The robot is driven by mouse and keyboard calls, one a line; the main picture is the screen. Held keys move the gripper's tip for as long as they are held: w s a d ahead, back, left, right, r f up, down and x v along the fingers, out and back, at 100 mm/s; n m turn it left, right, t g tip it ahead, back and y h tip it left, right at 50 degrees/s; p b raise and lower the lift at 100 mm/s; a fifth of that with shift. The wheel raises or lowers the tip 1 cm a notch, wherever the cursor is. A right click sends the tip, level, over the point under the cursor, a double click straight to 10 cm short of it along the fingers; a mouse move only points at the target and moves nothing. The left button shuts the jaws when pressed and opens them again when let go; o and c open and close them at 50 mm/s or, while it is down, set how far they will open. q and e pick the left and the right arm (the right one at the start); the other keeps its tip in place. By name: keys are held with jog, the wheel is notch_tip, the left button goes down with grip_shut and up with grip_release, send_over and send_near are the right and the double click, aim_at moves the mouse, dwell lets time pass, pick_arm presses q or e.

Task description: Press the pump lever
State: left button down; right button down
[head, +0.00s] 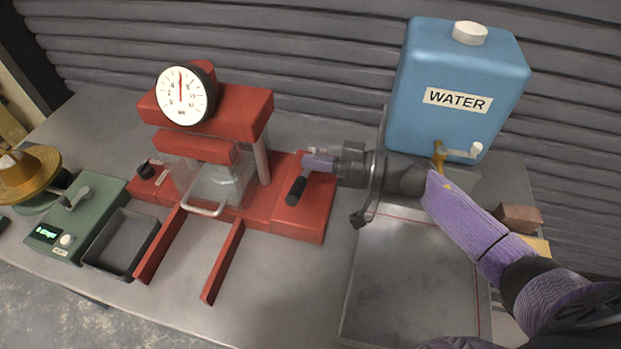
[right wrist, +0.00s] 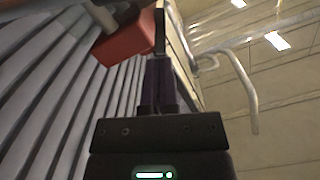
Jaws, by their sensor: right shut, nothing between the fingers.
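The pump lever (head: 296,190) is a short black grip at the right end of the red press (head: 255,205), slanting down toward the front. The head view does not settle whether the fingers touch the lever. In the right wrist view the closed fingers (right wrist: 161,80) point up toward a red block (right wrist: 125,42) of the press; I cannot make out the lever's grip there. My left gripper is out of view.
A round white gauge (head: 181,96) tops the press. A blue water tank (head: 458,85) stands behind my right arm. A green scale (head: 85,215) and a dark tray (head: 121,243) lie at left. A flat metal plate (head: 415,285) lies at front right.

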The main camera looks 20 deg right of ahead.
aim_at(300, 190)
jog(key=f, duration=0.1)
jog(key=a+f, duration=0.1)
jog(key=f+b, duration=0.1)
jog(key=shift+s+a+f, duration=0.15)
jog(key=shift+s+f, duration=0.25)
jog(key=shift+f, duration=0.1)
jog(key=shift+s+a+f, duration=0.15)
jog(key=shift+s+f, duration=0.1)
jog(key=shift+f, duration=0.25)
jog(key=shift+s+a+f, duration=0.1)
jog(key=shift+s+f, duration=0.1)
jog(key=shift+f, duration=0.25)
jog(key=shift+r+p, duration=0.3)
jog(key=shift+r, duration=0.05)
jog(key=s+d+r+p, duration=0.1)
jog(key=s+d, duration=0.1)
jog(key=d, duration=0.2)
jog(key=s+d+r+p, duration=0.2)
jog(key=s+d, duration=0.1)
jog(key=d, duration=0.2)
jog(key=shift+d+r, duration=0.3)
